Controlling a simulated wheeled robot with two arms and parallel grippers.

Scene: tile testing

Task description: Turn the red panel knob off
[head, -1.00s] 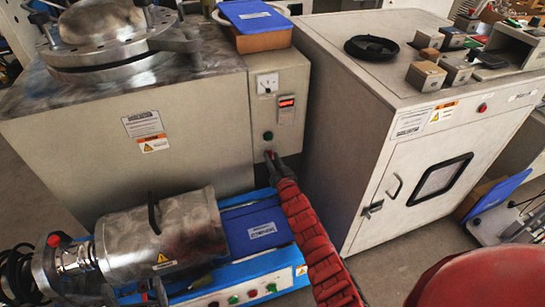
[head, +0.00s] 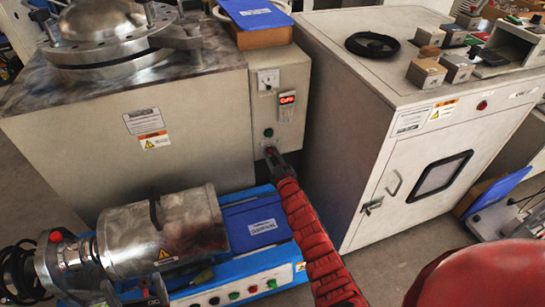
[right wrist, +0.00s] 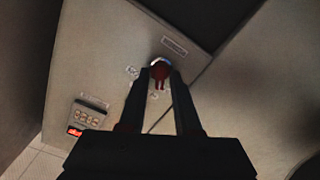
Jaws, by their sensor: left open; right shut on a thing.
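The red panel knob (right wrist: 160,72) sits on the beige control panel (right wrist: 95,62), with a white mark around its top and small labels beside it in the right wrist view. In the head view the knob (head: 268,151) is low on the narrow panel and mostly hidden. My right gripper (head: 275,157), on the red-sleeved arm, is at the knob. In the right wrist view its two dark fingers (right wrist: 160,80) are closed on the knob's sides. My left gripper (head: 157,291) shows only as small dark tips at the bottom edge, open, near the blue-based machine.
A red lit display (head: 287,98) and a green button (head: 268,132) sit above the knob. A metal cylinder machine on a blue base (head: 205,291) stands below left. A beige cabinet (head: 345,150) stands close on the right, with a narrow gap between.

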